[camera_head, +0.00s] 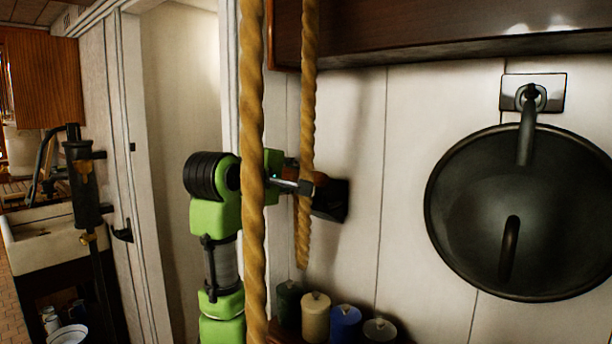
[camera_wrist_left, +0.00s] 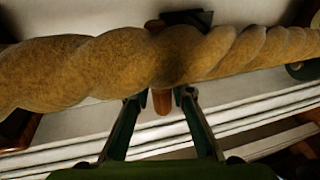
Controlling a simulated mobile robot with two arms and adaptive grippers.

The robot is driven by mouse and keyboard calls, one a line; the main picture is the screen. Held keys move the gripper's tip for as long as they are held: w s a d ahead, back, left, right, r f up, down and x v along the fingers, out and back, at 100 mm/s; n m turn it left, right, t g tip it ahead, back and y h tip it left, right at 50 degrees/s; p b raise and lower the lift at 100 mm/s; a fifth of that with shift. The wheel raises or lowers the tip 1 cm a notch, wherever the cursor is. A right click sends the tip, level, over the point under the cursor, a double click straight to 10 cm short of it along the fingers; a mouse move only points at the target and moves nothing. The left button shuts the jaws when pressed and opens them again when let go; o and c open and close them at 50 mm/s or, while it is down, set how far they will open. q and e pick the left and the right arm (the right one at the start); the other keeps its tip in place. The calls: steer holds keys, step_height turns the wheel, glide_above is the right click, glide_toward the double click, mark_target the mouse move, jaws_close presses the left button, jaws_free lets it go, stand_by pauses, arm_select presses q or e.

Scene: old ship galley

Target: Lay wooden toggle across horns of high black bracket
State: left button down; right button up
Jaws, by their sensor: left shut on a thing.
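My left gripper (camera_head: 306,187) is at the wall in the head view, beside the black bracket (camera_head: 331,203). It is shut on the wooden toggle (camera_head: 320,178), a short brown peg. In the left wrist view the toggle (camera_wrist_left: 162,102) shows between the fingers of my left gripper (camera_wrist_left: 158,98). A thick rope (camera_wrist_left: 100,68) crosses that view and hides the fingertips and part of the toggle. A piece of the black bracket (camera_wrist_left: 188,17) shows beyond the rope. Whether the toggle touches the horns cannot be told. My right gripper is not in view.
A long rope (camera_head: 253,250) hangs in front of my left arm; a shorter rope (camera_head: 303,240) hangs at the bracket. Several lidded canisters (camera_head: 315,318) stand below. A dark pan (camera_head: 470,235) hangs at right. A wooden shelf (camera_head: 440,35) is above.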

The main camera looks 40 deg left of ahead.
arm_select(q)
steer(key=shift+w, duration=0.25)
steer(key=shift+w+a, duration=0.1)
steer(key=shift+w, duration=0.15)
steer(key=w, duration=0.2)
steer(key=w+f, duration=0.1)
steer(key=w, duration=0.2)
steer(key=w+f, duration=0.1)
steer(key=w, duration=0.2)
steer(key=shift+w+a+f, duration=0.2)
steer(key=shift+w+a, duration=0.05)
steer(key=shift+a, duration=0.15)
steer(key=shift+f+b, duration=0.7)
steer(key=shift+f, duration=0.55)
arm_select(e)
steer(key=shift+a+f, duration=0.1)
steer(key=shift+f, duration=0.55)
arm_select(q)
steer(key=shift+s+f, duration=0.1)
steer(key=shift+f, duration=0.15)
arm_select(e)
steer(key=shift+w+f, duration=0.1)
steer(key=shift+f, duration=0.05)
arm_select(q)
steer(key=shift+s+f, duration=0.1)
steer(key=shift+f, duration=0.1)
